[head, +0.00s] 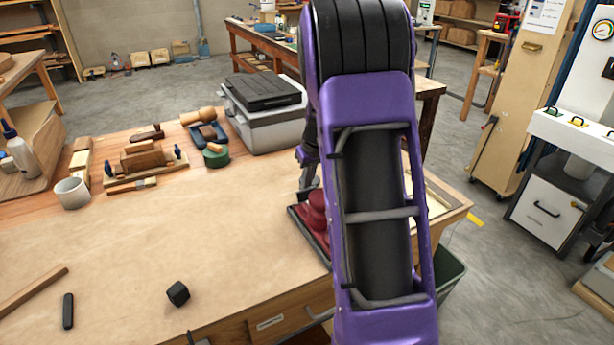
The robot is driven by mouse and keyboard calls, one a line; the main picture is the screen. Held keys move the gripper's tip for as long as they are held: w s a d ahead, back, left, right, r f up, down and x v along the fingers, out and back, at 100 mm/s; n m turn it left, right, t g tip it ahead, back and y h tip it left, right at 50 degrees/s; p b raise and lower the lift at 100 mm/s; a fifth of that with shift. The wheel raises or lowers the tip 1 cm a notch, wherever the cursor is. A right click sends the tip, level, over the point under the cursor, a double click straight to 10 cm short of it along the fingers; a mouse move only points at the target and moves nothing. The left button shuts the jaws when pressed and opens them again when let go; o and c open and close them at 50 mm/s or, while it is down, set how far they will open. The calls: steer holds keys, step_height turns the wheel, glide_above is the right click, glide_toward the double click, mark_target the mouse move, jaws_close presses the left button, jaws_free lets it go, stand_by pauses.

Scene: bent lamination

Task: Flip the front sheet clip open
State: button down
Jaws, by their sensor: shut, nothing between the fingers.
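I cannot make out the front sheet clip; it may be hidden behind my purple arm, which fills the centre of the head view. A dark-edged flat base (304,229) with a rounded dark red piece (317,208) on it lies at the right end of the workbench, partly covered by my arm. My gripper (305,190) shows only in part, left of the arm, just above and behind the red piece. It appears shut and empty. I cannot tell whether it touches anything.
The workbench (150,235) has free room left of the base. A small black block (178,293) and a dark bar (68,311) lie near its front. A grey box with a black lid (265,115) stands behind. A grey-green bin (450,275) is right of my arm.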

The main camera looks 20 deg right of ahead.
steer(key=shift+w+f+b, duration=0.3)
steer(key=shift+w+b, duration=0.25)
steer(key=shift+w, duration=0.25)
steer(key=shift+w, duration=0.1)
steer(key=shift+f, duration=0.1)
stand_by(1.2)
steer(key=shift+s+f+b, duration=0.2)
steer(key=shift+s+b, duration=0.4)
steer(key=shift+s, duration=0.15)
steer(key=shift+r, duration=0.1)
